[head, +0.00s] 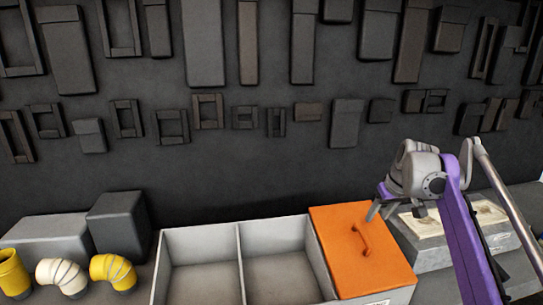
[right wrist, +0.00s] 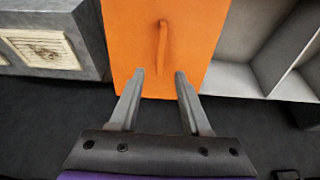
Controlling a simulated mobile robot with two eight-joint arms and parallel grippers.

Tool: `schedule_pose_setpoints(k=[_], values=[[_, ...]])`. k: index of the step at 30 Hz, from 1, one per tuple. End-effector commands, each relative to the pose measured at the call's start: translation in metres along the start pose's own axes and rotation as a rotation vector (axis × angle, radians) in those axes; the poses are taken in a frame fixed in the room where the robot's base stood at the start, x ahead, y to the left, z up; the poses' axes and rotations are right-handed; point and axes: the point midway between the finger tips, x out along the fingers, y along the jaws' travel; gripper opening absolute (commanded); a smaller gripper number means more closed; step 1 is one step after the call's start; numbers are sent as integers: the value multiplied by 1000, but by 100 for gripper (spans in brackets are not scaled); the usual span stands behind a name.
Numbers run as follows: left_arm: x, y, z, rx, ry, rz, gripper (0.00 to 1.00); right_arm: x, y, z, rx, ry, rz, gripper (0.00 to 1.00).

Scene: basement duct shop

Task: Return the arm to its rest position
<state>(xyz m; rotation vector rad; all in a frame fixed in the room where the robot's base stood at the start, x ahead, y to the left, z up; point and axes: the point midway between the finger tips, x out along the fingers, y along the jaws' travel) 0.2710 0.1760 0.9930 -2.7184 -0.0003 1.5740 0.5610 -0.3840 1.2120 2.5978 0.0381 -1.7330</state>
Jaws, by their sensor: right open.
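My right gripper (head: 372,214) is at the end of the purple and grey arm on the right of the head view. It is above the right edge of an orange lid (head: 345,268) with a raised handle (head: 361,241). In the right wrist view my right gripper (right wrist: 159,78) is open, with nothing between its two fingers. The orange lid (right wrist: 190,45) lies beyond the fingertips, and its handle (right wrist: 162,45) is apart from them. My left gripper is in neither view.
An open grey bin (head: 238,263) with two visible compartments is left of the lid. Yellow (head: 111,270) and cream (head: 62,274) duct elbows and dark grey blocks (head: 118,222) are at the left. A grey block with a cream panel (head: 430,226) is at the right.

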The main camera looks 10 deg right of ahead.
Motion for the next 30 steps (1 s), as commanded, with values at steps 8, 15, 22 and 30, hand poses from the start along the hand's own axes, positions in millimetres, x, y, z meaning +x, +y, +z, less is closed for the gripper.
schedule_pose_setpoints(k=[8,15,22,30], values=[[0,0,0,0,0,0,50,2,-82,63,2,21,11,48],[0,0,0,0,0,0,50,26,-157,172,11,60,19,48],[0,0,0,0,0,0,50,66,-201,287,20,102,16,48],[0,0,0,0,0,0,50,93,-216,346,28,126,12,48]])
